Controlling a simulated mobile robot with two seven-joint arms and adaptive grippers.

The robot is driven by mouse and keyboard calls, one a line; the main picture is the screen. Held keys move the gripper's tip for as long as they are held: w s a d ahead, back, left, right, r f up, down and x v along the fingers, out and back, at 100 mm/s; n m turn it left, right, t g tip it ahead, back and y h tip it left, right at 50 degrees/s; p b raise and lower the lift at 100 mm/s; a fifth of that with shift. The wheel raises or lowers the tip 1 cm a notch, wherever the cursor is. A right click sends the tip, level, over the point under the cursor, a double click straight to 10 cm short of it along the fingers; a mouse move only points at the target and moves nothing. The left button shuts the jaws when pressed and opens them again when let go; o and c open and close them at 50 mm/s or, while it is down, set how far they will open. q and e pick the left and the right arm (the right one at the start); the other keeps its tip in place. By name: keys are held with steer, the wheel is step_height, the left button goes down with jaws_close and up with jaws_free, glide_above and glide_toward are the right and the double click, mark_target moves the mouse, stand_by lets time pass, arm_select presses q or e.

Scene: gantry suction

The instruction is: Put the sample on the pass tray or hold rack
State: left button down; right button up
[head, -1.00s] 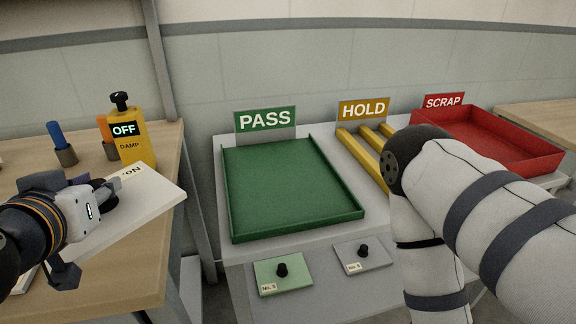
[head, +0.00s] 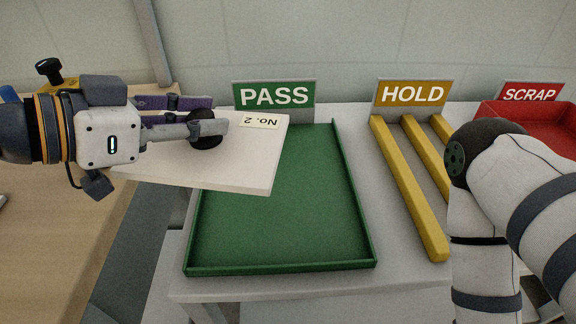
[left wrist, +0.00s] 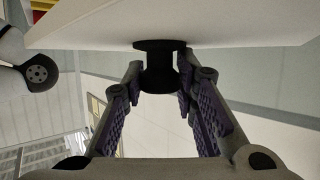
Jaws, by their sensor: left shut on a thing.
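The sample is a flat cream plate (head: 240,172) with a "No. 2" label and a round black knob. My left gripper (head: 205,128) is shut on the knob and holds the plate raised, partly over the left side of the green pass tray (head: 300,267). In the left wrist view the fingers (left wrist: 160,75) close around the black knob under the pale plate (left wrist: 230,25). The bare part of the pass tray that shows is empty. The yellow-railed hold rack (head: 410,185) stands to its right, its right part hidden by my right arm. My right gripper is not in view.
A red scrap tray (head: 560,120) stands at the far right, partly behind my right arm. A wooden bench (head: 40,240) is at the left, with a gap before the grey table (head: 185,285). PASS (head: 274,95) and HOLD (head: 412,94) signs stand behind their places.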

mark_target(174, 155)
arm_select(q)
steer(key=s+a+f+m+g, duration=0.1)
steer(key=s+a+f+m+h, duration=0.1)
steer(key=f, duration=0.1)
steer(key=shift+s+a+f+g+h+b, duration=0.15)
steer(key=shift+a+f+g+h+b, duration=0.15)
steer(key=shift+a+g+b, duration=0.1)
steer(key=shift+a+f, duration=0.1)
steer(key=shift+f, duration=0.1)
steer(key=f+b+x, duration=0.1)
steer(key=x, duration=0.4)
steer(key=f+b+x, duration=0.1)
steer(key=x, duration=0.4)
steer(key=s+a+f+b+x, duration=0.1)
steer(key=x, duration=0.4)
steer(key=shift+w+d+f, duration=0.15)
steer(key=shift+d+f, duration=0.2)
steer(key=shift+w+d+f+b, duration=0.1)
steer(key=shift+d+f+b, duration=0.1)
steer(key=shift+f, duration=0.7)
steer(key=shift+w+d+f+b, duration=0.1)
steer(key=shift+f+b, duration=0.1)
steer(key=shift+f, duration=0.65)
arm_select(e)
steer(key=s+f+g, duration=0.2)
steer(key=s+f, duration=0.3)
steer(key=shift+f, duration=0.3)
